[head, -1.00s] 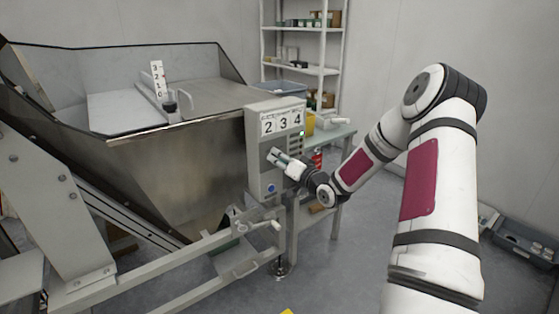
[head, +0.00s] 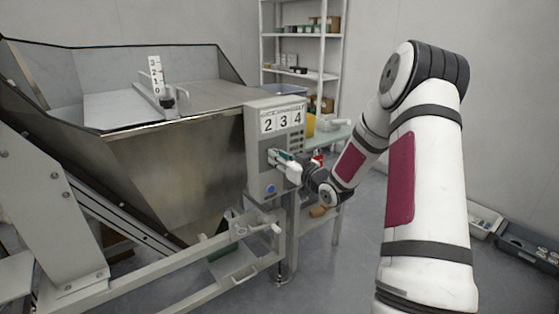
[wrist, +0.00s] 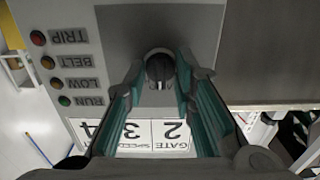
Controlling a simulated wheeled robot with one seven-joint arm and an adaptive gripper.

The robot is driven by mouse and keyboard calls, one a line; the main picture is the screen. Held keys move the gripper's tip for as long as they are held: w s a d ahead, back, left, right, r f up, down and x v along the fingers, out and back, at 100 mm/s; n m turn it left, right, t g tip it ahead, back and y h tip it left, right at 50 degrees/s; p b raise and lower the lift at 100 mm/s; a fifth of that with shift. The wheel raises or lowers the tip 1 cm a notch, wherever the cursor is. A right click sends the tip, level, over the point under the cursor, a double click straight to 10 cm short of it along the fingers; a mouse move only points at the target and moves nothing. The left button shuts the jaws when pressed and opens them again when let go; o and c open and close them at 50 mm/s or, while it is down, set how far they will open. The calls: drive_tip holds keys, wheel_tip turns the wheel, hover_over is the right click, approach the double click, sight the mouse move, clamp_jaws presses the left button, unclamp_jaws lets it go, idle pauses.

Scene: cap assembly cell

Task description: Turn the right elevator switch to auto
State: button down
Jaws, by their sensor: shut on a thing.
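The control box (head: 256,125) on the hopper's side carries the number plate 2 3 4 (head: 282,120) and a blue button (head: 270,189). My gripper (head: 271,155) is at the box face, between the plate and the button. In the wrist view the dark round switch knob (wrist: 160,68), with a pale pointer mark, sits between the two green-padded fingertips of my gripper (wrist: 161,75). My gripper is shut on the knob. The knob is hidden behind the fingers in the head view. The knob's position labels cannot be read.
Indicator lamps (wrist: 48,62) marked TRIP, BELT, LOW and RUN appear upside down beside the knob. The metal hopper (head: 180,160) stands left of the box, with a frame rail (head: 190,262) below. A shelf (head: 300,70) and side table (head: 335,137) stand behind.

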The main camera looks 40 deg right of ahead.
idle(0.4)
drive_tip(key=c, duration=1.3)
unclamp_jaws()
drive_tip(key=s, duration=1.2)
drive_tip(key=shift+d, duration=0.15)
